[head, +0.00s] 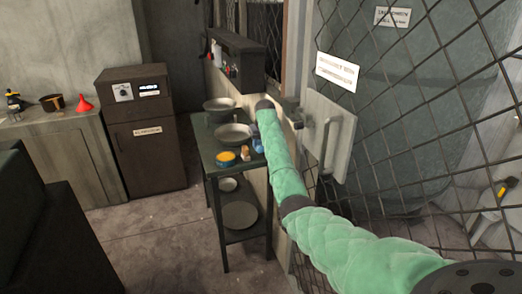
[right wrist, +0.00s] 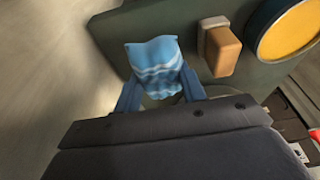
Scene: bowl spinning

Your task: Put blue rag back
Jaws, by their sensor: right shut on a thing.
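The blue rag (right wrist: 156,62) is light blue with paler wavy bands. In the right wrist view it sits between the blue fingers of my right gripper (right wrist: 160,88), which is shut on it. In the head view my right gripper (head: 258,146) is small and partly hidden by my green-sleeved arm, at the right edge of the dark table (head: 202,150). In the right wrist view the rag overlaps the dark tabletop (right wrist: 120,30); I cannot tell whether it touches it. My left gripper is not in view.
On the table are a yellow-topped tin (head: 227,158), a small wooden-handled brush or block (head: 245,153) and metal bowls (head: 233,134). A lower shelf holds a plate (head: 240,215). A wire-mesh fence (head: 420,120) stands at the right. The floor (head: 160,240) left of the table is clear.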

